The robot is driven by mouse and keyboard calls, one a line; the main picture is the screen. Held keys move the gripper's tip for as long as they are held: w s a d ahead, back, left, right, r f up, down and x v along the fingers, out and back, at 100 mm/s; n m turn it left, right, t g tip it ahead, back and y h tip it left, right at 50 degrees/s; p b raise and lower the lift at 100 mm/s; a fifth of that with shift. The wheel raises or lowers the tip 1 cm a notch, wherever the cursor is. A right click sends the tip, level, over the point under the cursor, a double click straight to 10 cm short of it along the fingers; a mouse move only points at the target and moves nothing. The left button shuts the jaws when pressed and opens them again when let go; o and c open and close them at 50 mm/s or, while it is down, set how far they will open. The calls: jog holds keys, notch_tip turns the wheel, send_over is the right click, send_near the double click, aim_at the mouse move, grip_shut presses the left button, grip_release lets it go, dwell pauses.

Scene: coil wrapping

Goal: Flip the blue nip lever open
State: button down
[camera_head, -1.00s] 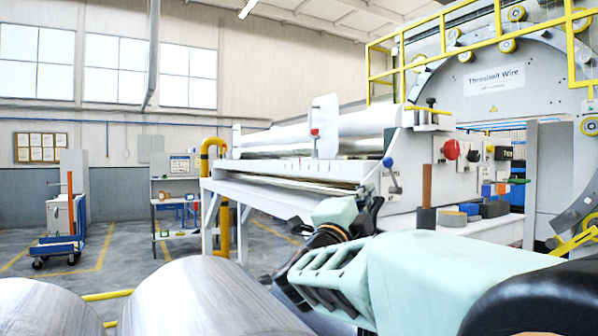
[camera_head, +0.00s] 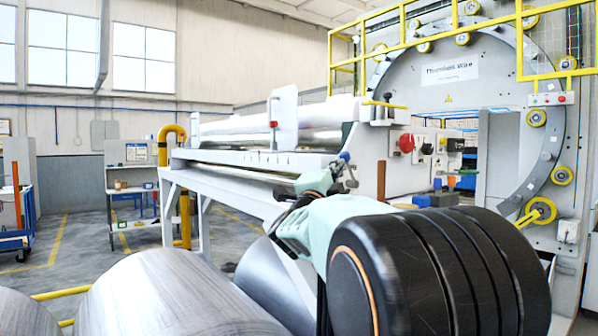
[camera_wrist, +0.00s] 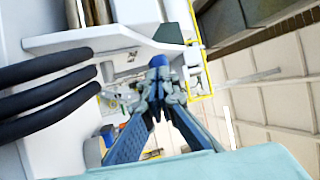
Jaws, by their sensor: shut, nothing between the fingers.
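The blue nip lever has a blue knob (camera_head: 345,156) on a grey stem at the near right end of the roller table. In the wrist view the blue knob (camera_wrist: 158,61) shows just beyond my fingertips. My gripper (camera_wrist: 162,88) is shut and empty, its fingers meeting just below the knob in that picture. I cannot tell whether they touch the lever. In the head view my pale green wrist and arm hide most of the gripper beside the lever. The lever's stem and pivot are mostly hidden behind the fingers in the wrist view.
The roller table (camera_head: 235,160) runs left from the lever, with an upright white plate (camera_head: 284,118). A control panel with a red knob (camera_head: 406,143) stands right of the lever. Large metal coils (camera_head: 175,295) lie in the foreground. The big wrapping ring (camera_head: 548,140) is behind.

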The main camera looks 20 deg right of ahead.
aim_at(346, 153)
jog(key=shift+x, duration=1.35)
jog(key=shift+r+p, duration=0.15)
jog(key=shift+p, duration=0.25)
jog(key=shift+r+g+p, duration=0.2)
jog(key=shift+g+p, duration=0.1)
jog(key=shift+p, duration=0.25)
jog(key=shift+d, duration=0.15)
jog(key=shift+d+r+m+p, duration=0.2)
jog(key=shift+m+p, duration=0.2)
jog(key=shift+p, duration=0.4)
jog(key=p, duration=0.1)
jog(key=d+r+g+y+p, duration=0.1)
jog(key=p, duration=0.1)
jog(key=shift+w+r+m+g, duration=0.25)
jog(key=shift+m+g, duration=0.05)
jog(key=shift+m, duration=0.1)
jog(key=w+d+r+p, duration=0.1)
jog(key=w+d, duration=0.1)
jog(key=d, duration=0.4)
jog(key=shift+w+d, duration=0.25)
jog(key=shift+d, duration=0.1)
